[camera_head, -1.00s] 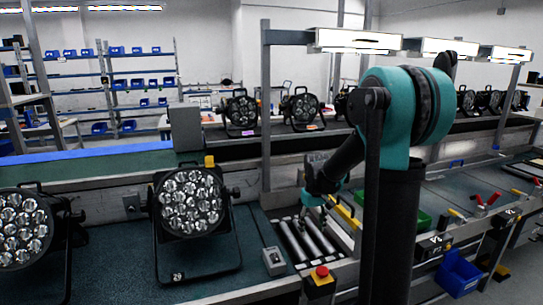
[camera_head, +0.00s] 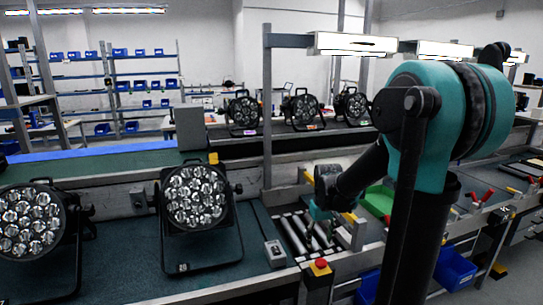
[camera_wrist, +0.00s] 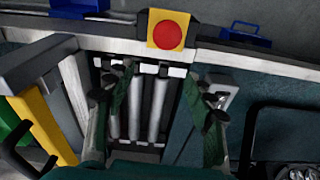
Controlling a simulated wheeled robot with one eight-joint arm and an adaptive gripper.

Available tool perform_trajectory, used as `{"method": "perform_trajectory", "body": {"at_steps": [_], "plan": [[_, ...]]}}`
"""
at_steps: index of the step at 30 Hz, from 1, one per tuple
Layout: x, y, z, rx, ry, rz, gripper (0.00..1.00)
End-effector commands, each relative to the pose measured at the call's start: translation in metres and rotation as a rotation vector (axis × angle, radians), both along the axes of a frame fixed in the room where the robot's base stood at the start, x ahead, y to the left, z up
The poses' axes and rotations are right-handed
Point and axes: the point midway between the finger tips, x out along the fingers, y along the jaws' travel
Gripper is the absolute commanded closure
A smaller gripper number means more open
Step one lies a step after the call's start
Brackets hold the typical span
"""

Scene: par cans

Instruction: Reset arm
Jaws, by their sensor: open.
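My arm stands at the right of the head view, with its teal elbow high and its dark forearm reaching down left. My gripper (camera_head: 320,212) hangs over the roller section (camera_head: 300,232) of the bench. In the wrist view, its two fingers stand apart with nothing held between them, and the gripper (camera_wrist: 158,100) is open. Metal rollers (camera_wrist: 135,105) show between and beyond the fingers. The height of the fingertips above the rollers is hard to tell.
Two par cans (camera_head: 196,197) (camera_head: 32,221) stand on the left of the bench. A red stop button (camera_head: 320,264) and a grey switch box (camera_head: 274,253) sit near the rollers. A post (camera_head: 267,120) rises behind. Blue bins (camera_head: 455,268) hang at right.

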Motion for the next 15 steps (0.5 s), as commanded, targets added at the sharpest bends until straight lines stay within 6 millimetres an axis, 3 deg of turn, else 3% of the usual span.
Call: {"method": "perform_trajectory", "body": {"at_steps": [7, 15], "plan": [[-0.061, -0.012, -0.008, 0.014, -0.091, -0.08, 0.46], [-0.136, -0.023, -0.032, 0.038, -0.219, -0.185, 0.46]]}}
